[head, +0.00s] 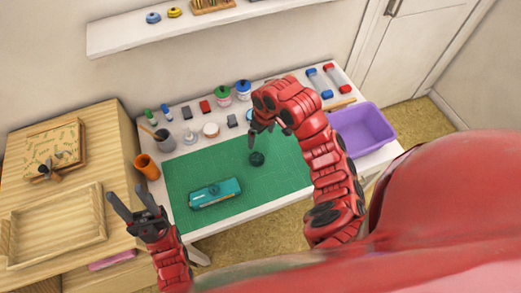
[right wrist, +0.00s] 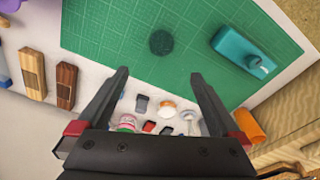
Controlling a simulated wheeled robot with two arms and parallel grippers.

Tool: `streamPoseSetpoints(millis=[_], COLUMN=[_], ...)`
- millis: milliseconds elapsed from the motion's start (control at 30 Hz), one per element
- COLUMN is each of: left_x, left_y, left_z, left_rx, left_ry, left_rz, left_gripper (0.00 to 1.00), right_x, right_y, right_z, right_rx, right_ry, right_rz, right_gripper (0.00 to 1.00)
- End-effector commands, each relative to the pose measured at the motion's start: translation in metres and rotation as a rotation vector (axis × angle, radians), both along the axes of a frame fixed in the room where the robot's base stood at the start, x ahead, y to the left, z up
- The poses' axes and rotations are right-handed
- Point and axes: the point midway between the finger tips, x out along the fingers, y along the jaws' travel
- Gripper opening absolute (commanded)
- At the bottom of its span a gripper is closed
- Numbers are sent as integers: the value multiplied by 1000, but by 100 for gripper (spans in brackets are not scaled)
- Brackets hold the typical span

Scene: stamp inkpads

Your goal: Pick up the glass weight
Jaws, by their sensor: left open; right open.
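A small dark green round piece, which looks like the glass weight (head: 257,158), lies on the green cutting mat (head: 215,170). In the right wrist view the weight (right wrist: 161,42) is a dark disc beyond the fingertips, roughly centred between them. My right gripper (head: 266,138) is open and empty above the mat, close to the weight and apart from it in the wrist view. Its spread fingers (right wrist: 160,75) show clearly there. My left gripper (head: 126,192) is open and empty, at the mat's left front, far from the weight.
A teal box-like thing (head: 215,193) lies on the mat's front part. Bottles, pots and blocks line the table's back. A purple bin (head: 365,130) stands right, an orange cup (head: 147,166) left. A wooden tray (head: 55,226) lies on the left cabinet.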

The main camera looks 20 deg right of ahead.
Motion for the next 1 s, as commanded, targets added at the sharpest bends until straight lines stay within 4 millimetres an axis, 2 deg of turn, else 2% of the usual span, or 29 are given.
streamPoseSetpoints(millis=[167,400,600,733,833,1000], left_x=[0,0,0,0,0,0], left_y=[0,0,0,0,0,0], left_z=[-17,-57,-76,-75,-67,-51], left_rx=[0,0,0,0,0,0], left_ry=[1,0,0,0,0,0], left_rz=[0,0,0,0,0,0], left_gripper=[50,50,50,50,50,50], right_x=[0,7,12,12,12,14], right_y=[1,5,6,6,7,10], right_z=[-33,-93,-118,-121,-126,-146], right_rx=[1,2,0,-1,-2,-2], right_ry=[10,5,2,3,10,11], right_rz=[0,-1,-1,0,1,-1], right_gripper=[100,100,100,100,100,100])
